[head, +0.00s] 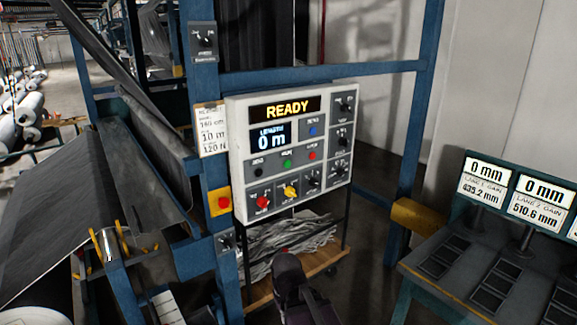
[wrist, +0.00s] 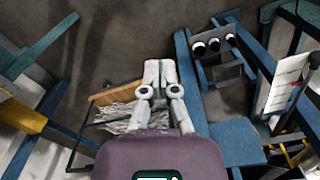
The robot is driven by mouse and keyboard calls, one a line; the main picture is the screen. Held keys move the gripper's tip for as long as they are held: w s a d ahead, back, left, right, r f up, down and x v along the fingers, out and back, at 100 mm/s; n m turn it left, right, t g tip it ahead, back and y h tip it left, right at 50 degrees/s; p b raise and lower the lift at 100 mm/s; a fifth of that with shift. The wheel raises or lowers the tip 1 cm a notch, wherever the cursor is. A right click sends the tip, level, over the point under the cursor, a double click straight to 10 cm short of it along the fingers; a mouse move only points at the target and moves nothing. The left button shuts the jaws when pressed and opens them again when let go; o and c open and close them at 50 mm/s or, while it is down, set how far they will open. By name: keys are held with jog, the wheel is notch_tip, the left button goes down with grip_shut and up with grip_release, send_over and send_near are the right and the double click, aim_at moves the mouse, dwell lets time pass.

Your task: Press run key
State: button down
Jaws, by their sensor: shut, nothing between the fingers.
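The control panel (head: 238,165) is a pale upright box on a blue frame. Its top display (head: 287,107) reads READY and a smaller display (head: 270,137) reads 0 m. Below them is a row with a black button (head: 258,172), a green button (head: 287,164) and a red button (head: 312,156). Their labels are too small to read surely, so I cannot tell which is the run key. My gripper (wrist: 152,66) is shut and empty in the wrist view, with no panel in front of it. In the head view my arm is below the panel, apart from it.
A red knob (head: 263,202), a yellow knob (head: 290,191) and dark dials line the panel's lower part. A red button on a yellow box (head: 220,202) is at the left post. A bench with gauge displays (head: 541,195) stands right.

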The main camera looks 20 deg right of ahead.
jog(key=shift+w, duration=0.1)
jog(key=m+t+h+b, duration=0.3)
jog(key=m+t+h, duration=0.3)
jog(key=t, duration=1.6)
send_near(287, 164)
jog(key=s+d+r, duration=0.2)
jog(key=d+r, duration=0.1)
jog(key=d, duration=0.3)
jog(key=shift+s+d+r+t+h, duration=0.3)
jog(key=shift+d+r+h, duration=0.1)
jog(key=shift+h, duration=0.3)
jog(key=shift+w+f, duration=0.1)
jog(key=shift+w, duration=0.05)
jog(key=shift+w+a, duration=0.5)
jog(key=shift+w, duration=0.85)
jog(key=shift+w+a, duration=0.5)
jog(key=shift+w, duration=0.8)
jog(key=shift+w+a, duration=0.5)
jog(key=shift+w, duration=0.85)
